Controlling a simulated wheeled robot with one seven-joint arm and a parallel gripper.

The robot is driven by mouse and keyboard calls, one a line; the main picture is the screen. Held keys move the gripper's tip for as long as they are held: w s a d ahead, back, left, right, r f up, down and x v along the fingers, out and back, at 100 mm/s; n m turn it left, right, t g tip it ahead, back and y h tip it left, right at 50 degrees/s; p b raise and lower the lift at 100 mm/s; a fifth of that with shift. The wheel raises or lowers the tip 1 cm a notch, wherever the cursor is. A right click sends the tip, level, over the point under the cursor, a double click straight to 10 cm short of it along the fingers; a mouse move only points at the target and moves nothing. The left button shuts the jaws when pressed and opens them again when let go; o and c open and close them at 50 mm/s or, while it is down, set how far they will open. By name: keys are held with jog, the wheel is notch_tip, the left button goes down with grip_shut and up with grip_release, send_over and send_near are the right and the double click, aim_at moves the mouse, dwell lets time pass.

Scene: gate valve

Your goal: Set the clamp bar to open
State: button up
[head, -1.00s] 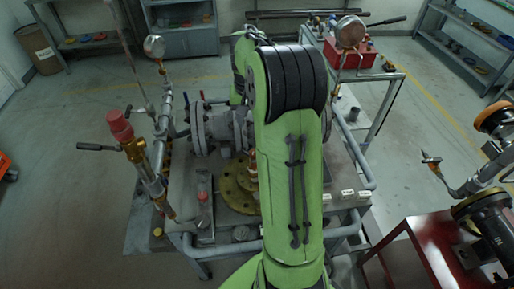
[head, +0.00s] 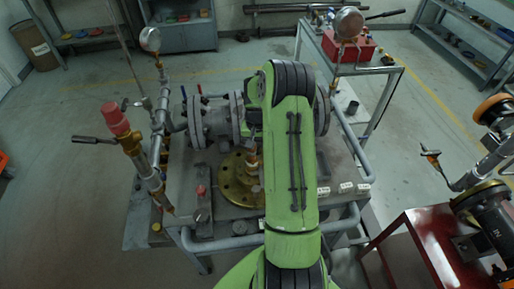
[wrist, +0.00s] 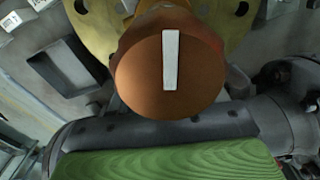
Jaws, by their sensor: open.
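I cannot tell for sure which part is the clamp bar. A low grey fixture (head: 201,222) with a red knob (head: 201,190) stands on the bench, left of a yellow round flange (head: 236,190). A brass stem (head: 252,160) rises from this flange, partly behind my green arm. In the wrist view, a brown round cap (wrist: 170,72) with a pale strip fills the middle. Part of the yellow flange (wrist: 98,22) shows behind it. My gripper's fingers do not show clearly in either view; in the head view my arm hides that area.
Grey flanged pipework (head: 198,122) crosses the back of the bench. A red-capped valve (head: 116,120) with a side lever and a pressure gauge (head: 150,39) stand at left. A red cabinet (head: 420,243) is at right. Open floor lies at left.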

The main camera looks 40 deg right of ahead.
grip_shut()
dwell(0.3)
jog(key=shift+s+d, duration=0.1)
jog(key=shift+s, duration=0.05)
jog(key=shift+s+d+f+m, duration=0.1)
jog(key=shift+s+d+m, duration=0.2)
jog(key=shift+m, duration=0.1)
jog(key=s+d+m+b, duration=0.1)
jog(key=s+m, duration=0.1)
jog(key=s, duration=0.1)
jog(key=s+d+m+b, duration=0.1)
jog(key=s+m, duration=0.2)
jog(key=s+d+m+b, duration=0.1)
jog(key=s+m, duration=0.2)
jog(key=shift+d, duration=0.3)
jog(key=shift+s+a+m+b, duration=0.15)
jog(key=shift+s+m+b, duration=0.15)
jog(key=shift+s+m, duration=1)
jog(key=shift+s, duration=0.1)
grip_release()
